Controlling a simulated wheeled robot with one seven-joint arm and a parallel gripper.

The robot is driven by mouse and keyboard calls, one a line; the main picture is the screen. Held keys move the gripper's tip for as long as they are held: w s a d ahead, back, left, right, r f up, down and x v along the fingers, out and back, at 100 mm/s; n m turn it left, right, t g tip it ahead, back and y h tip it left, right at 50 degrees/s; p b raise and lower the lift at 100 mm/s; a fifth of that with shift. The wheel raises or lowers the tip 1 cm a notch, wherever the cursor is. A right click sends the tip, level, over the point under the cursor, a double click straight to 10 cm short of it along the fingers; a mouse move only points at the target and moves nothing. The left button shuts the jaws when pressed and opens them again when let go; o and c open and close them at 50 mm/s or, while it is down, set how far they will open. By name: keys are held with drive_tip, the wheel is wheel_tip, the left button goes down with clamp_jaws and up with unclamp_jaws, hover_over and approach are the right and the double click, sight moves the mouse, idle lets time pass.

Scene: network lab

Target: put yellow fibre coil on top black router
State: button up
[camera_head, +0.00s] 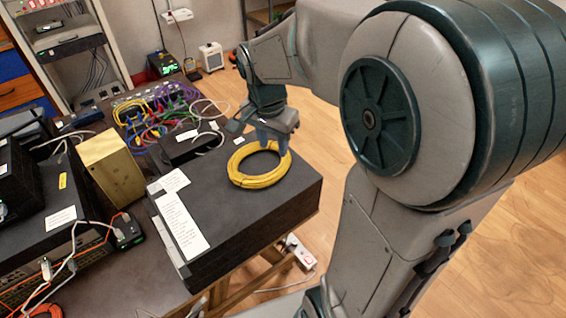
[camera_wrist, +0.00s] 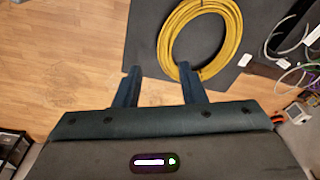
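The yellow fibre coil (camera_head: 240,178) lies flat on a large black box (camera_head: 250,212) with white labels, which looks like the router. My gripper (camera_head: 273,150) points down at the coil's far right edge. In the wrist view, my gripper (camera_wrist: 158,69) has its two fingers apart with nothing between them. Its right finger overlaps the near edge of the coil (camera_wrist: 172,42); the left finger is outside the ring, over the floor in the picture. I cannot tell whether the right finger touches the coil.
A gold box (camera_head: 112,165) stands left of the black box. Several coloured cables (camera_head: 165,105) and a smaller black device (camera_head: 185,147) lie behind. More black equipment (camera_head: 62,195) with cables fills the left. Wooden floor (camera_head: 325,135) is open to the right.

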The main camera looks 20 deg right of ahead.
drive_tip(key=s+n+t+y, duration=0.1)
drive_tip(key=s+n+t, duration=0.1)
drive_tip(key=s+n, duration=0.8)
drive_tip(key=s, duration=0.3)
drive_tip(key=shift+s+a+r+n, duration=0.25)
drive_tip(key=shift+s+a+n, duration=0.05)
drive_tip(key=shift+a, duration=0.1)
